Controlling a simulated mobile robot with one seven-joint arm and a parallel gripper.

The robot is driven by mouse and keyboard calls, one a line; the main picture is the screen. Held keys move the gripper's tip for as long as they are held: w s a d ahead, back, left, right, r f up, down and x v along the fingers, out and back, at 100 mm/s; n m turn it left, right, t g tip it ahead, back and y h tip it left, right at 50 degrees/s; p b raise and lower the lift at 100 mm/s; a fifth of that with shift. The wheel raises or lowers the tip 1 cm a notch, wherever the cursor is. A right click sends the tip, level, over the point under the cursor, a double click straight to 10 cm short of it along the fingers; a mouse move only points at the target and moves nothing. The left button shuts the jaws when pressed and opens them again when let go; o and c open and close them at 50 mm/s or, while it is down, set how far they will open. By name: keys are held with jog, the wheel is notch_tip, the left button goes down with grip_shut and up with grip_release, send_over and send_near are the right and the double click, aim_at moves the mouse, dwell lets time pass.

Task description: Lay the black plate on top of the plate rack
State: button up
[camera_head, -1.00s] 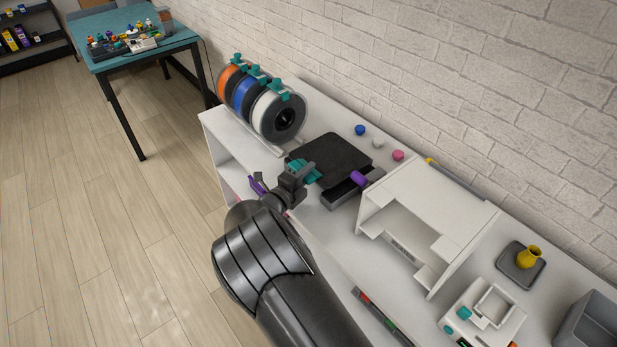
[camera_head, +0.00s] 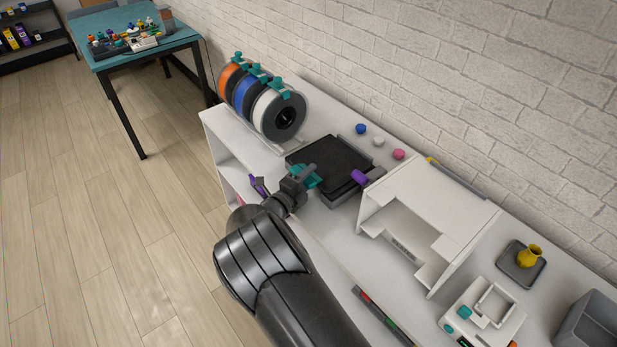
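The black plate (camera_head: 328,162) is a flat dark square at the middle of the shelf top. It lies level over the dark grey plate rack (camera_head: 341,198), whose edges show along its front, right and back sides. The plate looks to be on or very close to the rack; I cannot make out a gap. My gripper (camera_head: 307,177), with teal fingers, is at the plate's front left edge and appears shut on it. The fingertips are small and partly hidden. A purple part (camera_head: 359,177) stands at the rack's right side.
Filament spools (camera_head: 262,100) stand behind left of the plate. A white open-front stand (camera_head: 428,215) is close on the right. Blue (camera_head: 361,129), white (camera_head: 378,141) and pink (camera_head: 398,154) knobs lie near the brick wall. A purple item (camera_head: 258,186) is by the shelf's front edge.

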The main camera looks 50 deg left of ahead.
jog(key=v, duration=1)
jog(key=shift+s, duration=0.4)
jog(key=shift+r, duration=0.25)
